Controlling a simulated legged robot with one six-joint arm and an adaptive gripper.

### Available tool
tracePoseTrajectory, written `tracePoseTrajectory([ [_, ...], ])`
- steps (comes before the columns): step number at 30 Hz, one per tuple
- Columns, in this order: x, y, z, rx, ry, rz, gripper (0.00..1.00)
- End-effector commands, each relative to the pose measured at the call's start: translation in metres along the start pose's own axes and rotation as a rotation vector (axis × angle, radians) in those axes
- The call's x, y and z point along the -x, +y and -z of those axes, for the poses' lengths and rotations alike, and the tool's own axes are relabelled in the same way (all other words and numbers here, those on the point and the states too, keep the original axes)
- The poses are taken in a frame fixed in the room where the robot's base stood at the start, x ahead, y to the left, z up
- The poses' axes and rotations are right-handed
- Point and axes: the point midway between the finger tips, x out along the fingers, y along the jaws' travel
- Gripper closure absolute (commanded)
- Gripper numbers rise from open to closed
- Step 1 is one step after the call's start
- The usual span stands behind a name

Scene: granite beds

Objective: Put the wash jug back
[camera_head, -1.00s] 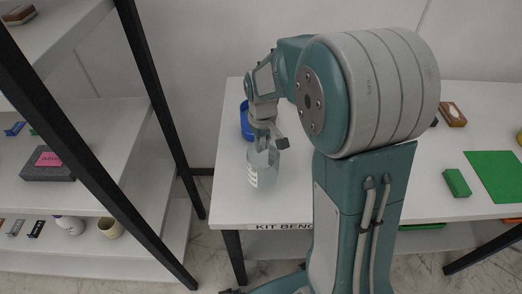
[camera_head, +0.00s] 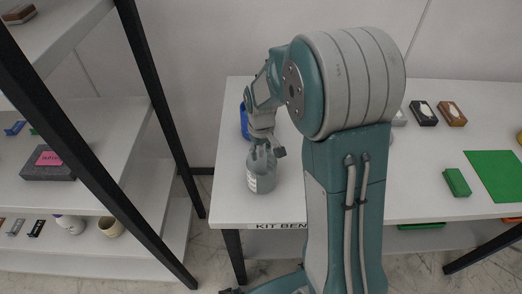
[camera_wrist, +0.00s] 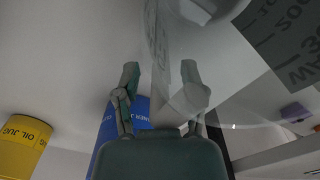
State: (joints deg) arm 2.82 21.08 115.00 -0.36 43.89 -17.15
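The wash jug (camera_head: 262,178) is a clear, greyish vessel with a pale label, standing upright at the left end of the kit bench (camera_head: 232,205). In the wrist view its see-through wall with upside-down lettering and scale marks (camera_wrist: 290,35) fills the upper right. My gripper (camera_head: 265,148) is at the jug's top in the head view. In the wrist view my gripper (camera_wrist: 160,75) has its two fingers apart, with a pale translucent strip, perhaps the handle, between them. Gaps show on both sides. Contact with the jug is not clear.
A blue jug (camera_head: 245,122) stands close behind; it shows in the wrist view (camera_wrist: 108,130), near a yellow oil jug (camera_wrist: 20,145). Dark and brown blocks (camera_head: 423,112), a green block (camera_head: 457,182) and a green mat (camera_head: 497,176) lie to the right. A black-framed shelf (camera_head: 150,85) stands left.

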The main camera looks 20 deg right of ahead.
Motion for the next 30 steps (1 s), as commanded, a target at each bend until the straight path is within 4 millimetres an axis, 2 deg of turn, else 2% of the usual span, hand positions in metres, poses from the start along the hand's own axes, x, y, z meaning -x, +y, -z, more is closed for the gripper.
tracePoseTrajectory([
  [6,0.001,0.0,0.0,0.0,0.001,0.0,0.46],
  [10,0.012,0.0,0.001,0.0,0.004,-0.001,0.46],
  [22,0.093,0.0,0.001,0.0,0.005,-0.002,0.46],
  [27,0.115,0.0,0.001,0.0,0.003,-0.001,0.46],
  [30,0.121,0.0,0.0,0.0,0.001,0.0,0.46],
])
